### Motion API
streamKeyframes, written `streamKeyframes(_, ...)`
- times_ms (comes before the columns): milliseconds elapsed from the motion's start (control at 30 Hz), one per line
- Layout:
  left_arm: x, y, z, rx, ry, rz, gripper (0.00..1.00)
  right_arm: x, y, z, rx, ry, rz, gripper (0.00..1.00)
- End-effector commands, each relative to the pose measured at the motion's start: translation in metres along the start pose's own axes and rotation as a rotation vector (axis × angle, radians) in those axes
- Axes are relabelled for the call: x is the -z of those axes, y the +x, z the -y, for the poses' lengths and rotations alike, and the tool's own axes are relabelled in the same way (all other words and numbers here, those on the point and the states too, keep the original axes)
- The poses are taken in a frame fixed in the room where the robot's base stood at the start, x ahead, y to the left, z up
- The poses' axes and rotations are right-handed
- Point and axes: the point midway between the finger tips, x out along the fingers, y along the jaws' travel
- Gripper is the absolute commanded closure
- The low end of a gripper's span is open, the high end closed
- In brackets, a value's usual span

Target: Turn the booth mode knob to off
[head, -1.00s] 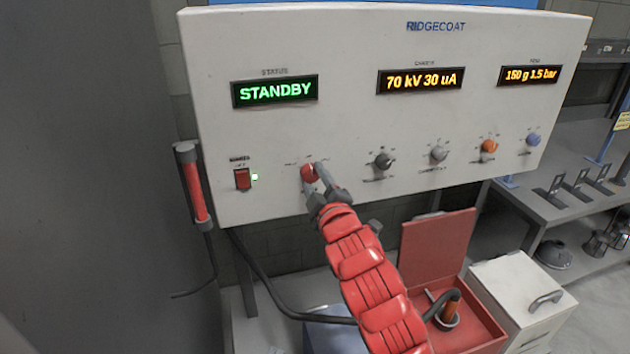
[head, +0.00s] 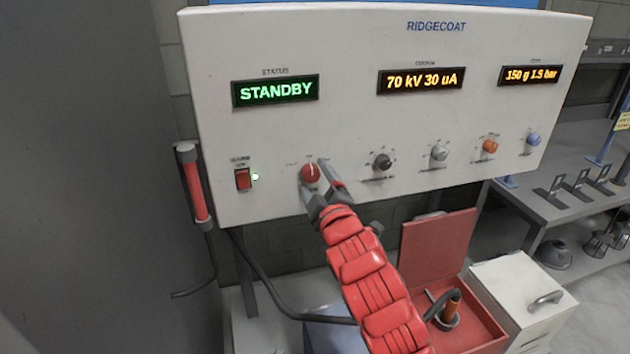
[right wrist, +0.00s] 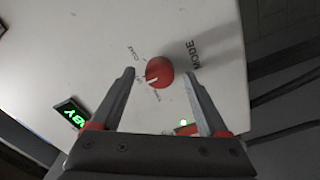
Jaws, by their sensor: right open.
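The booth mode knob (head: 310,174) is round and red with a white pointer mark, low on the white control panel. In the head view its pointer looks roughly upward. In the right wrist view the knob (right wrist: 160,71) sits beside the lettering MODE and COAT; the other small label is too blurred to read. The status display (head: 275,91) reads STANDBY in green. My right gripper (head: 316,180) is open at the knob, and in the right wrist view its fingertips (right wrist: 160,74) lie on either side of it with gaps. My left gripper is not in view.
A red rocker switch (head: 243,179) with a lit green lamp is left of the knob. A black knob (head: 383,161) and several other knobs run to the right. A red-handled tool (head: 194,185) hangs at the panel's left edge. An open red box (head: 470,320) stands below.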

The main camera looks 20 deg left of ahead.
Motion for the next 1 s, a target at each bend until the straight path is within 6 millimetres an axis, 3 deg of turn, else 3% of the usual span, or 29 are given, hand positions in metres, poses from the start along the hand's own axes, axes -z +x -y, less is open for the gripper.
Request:
streamKeyframes(467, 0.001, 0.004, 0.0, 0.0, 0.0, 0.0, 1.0, -0.001, -0.083, -0.001, -0.001, -0.001, 0.0, 0.22)
streamKeyframes(500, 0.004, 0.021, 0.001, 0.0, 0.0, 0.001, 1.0, 0.003, -0.084, -0.007, 0.003, 0.002, 0.005, 0.22)
streamKeyframes(600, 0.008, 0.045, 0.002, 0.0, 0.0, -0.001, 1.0, 0.001, -0.087, -0.008, 0.003, 0.005, 0.013, 0.22)
streamKeyframes(1000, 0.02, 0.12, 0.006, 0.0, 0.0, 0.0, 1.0, 0.002, -0.121, -0.004, 0.007, 0.001, 0.006, 0.22)
